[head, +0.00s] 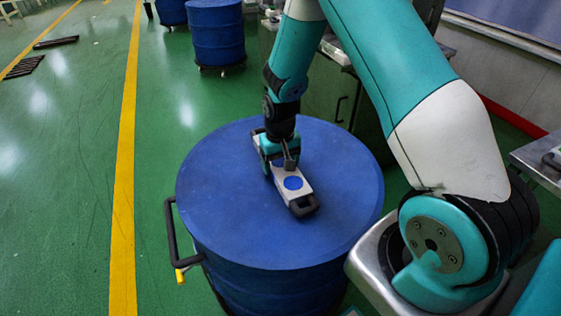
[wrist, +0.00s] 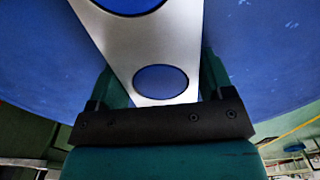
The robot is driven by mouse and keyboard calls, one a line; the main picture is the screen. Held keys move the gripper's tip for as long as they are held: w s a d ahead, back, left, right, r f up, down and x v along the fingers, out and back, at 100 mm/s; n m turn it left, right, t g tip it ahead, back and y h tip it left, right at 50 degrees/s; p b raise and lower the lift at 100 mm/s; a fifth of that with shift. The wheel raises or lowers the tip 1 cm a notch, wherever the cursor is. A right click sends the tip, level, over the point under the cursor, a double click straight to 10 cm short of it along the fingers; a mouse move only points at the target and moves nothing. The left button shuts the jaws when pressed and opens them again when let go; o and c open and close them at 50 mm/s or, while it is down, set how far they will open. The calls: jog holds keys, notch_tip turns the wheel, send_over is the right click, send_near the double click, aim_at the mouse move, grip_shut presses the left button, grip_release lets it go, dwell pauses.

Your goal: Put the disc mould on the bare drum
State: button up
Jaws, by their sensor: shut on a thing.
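The disc mould (head: 280,174) is a flat silver-grey bar with round blue discs and black end handles. It lies on, or just over, the top of the blue drum (head: 235,222), near the middle; I cannot tell whether it touches. No other object shows on that drum top. My gripper (head: 288,160) points down over the mould and is shut on it. In the wrist view the mould (wrist: 185,45) runs between the two fingers, with the blue drum top (wrist: 258,50) around it. The arm hides part of the mould's far end.
The drum has a black handle (head: 171,232) on its left. More blue drums (head: 217,38) stand on dollies at the back. The green floor at left is mostly clear.

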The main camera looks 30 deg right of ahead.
jog(key=o, duration=1.5)
jog(key=shift+c, duration=0.2)
notch_tip(320, 180, up, 12)
jog(key=s+a+r+n+y, duration=0.3)
jog(key=s+a+r+n, duration=0.2)
jog(key=s+a+r, duration=0.6)
jog(key=s+a+r+n, duration=0.2)
jog(key=s+a, duration=0.1)
jog(key=s, duration=0.3)
jog(key=s+a+r+n+y, duration=0.1)
jog(key=s+a+r+n, duration=0.1)
jog(key=s+a, duration=0.2)
jog(key=shift+s+r+p, duration=0.25)
jog(key=shift+s+p, duration=0.1)
jog(key=shift+s, duration=0.9)
